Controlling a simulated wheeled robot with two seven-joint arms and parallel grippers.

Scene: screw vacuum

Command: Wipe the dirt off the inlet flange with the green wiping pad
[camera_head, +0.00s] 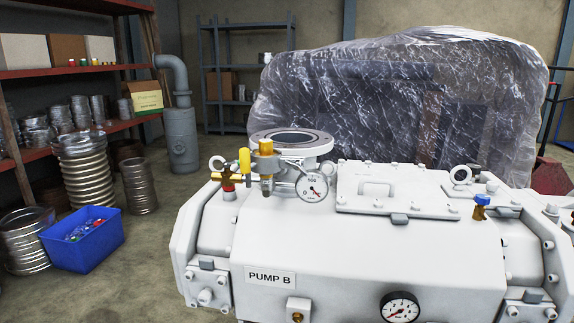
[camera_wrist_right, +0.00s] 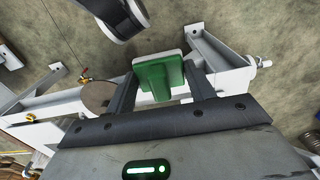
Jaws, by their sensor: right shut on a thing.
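The inlet flange (camera_head: 265,138) is a round grey ring on top of the white pump (camera_head: 360,250), left of middle in the head view. Its centre is dark, and the view is too small to tell dirt from shadow. My right gripper (camera_wrist_right: 160,70) is shut on the green wiping pad (camera_wrist_right: 158,80), whose green handle sits between the two dark fingers. A pale edge shows at the pad's far side. Neither gripper shows in the head view. The left gripper is in no view.
A pressure gauge (camera_head: 313,187) and a yellow-handled valve (camera_head: 245,162) stand close in front of the flange. A blue bin (camera_head: 82,247) and metal hoses are on the floor at left. A plastic-wrapped load (camera_head: 400,90) stands behind.

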